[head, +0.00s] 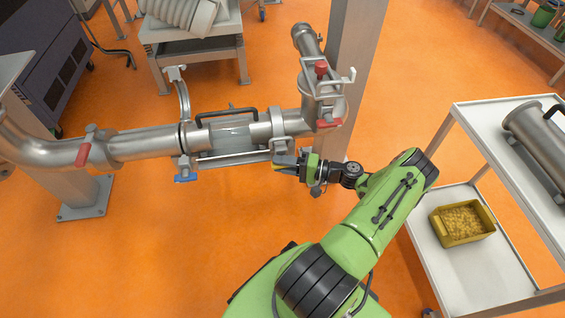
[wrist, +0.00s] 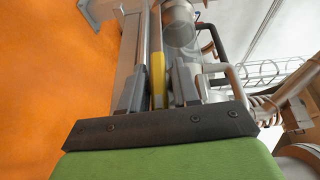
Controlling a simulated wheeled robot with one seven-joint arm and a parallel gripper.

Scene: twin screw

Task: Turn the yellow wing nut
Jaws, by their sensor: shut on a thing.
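My gripper (head: 282,163) is at the right end of the clear pipe section (head: 230,136), beside the clamp there, in the head view. In the wrist view the yellow wing nut (wrist: 158,78) stands between the two grey fingers of my gripper (wrist: 157,88), and they are shut on it. In the head view my fingers mostly hide the wing nut. A blue wing nut (head: 185,178) sits below the clamp at the left end of the clear section.
The steel pipe (head: 145,143) has red handles (head: 83,154) and a vertical branch (head: 308,45) close to my gripper. A grey pillar (head: 352,75) stands behind. A white cart (head: 475,278) at right bears a yellow bin (head: 467,239) and a steel cylinder (head: 540,140).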

